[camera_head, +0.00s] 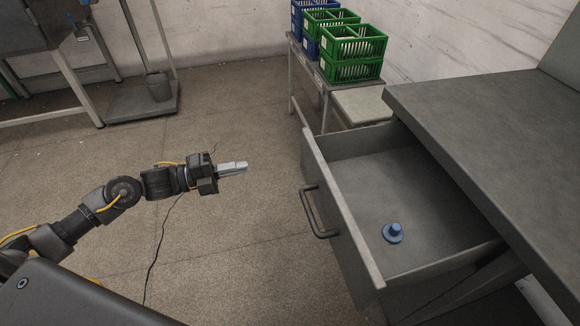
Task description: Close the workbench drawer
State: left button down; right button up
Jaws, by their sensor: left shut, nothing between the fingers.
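The grey workbench (480,110) stands at the right. Its drawer (345,235) is pulled well out, and its front panel faces left toward my arm. A dark bar handle (316,212) is on the outside of that front. A small blue knobbed part (393,233) lies on the drawer floor. My left gripper (243,166) is shut and empty. It points right, in the air to the left of the drawer front and apart from the handle. My right gripper is not in view.
Green and blue crates (350,55) are stacked on a low table behind the drawer. A dark cable (160,240) lies on the floor. Open floor lies between my left arm and the drawer.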

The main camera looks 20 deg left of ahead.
aim_at(302, 155)
pick_arm(q)
jog(key=x, duration=1.4)
jog(key=shift+p, duration=0.35)
jog(key=shift+w+d, duration=0.1)
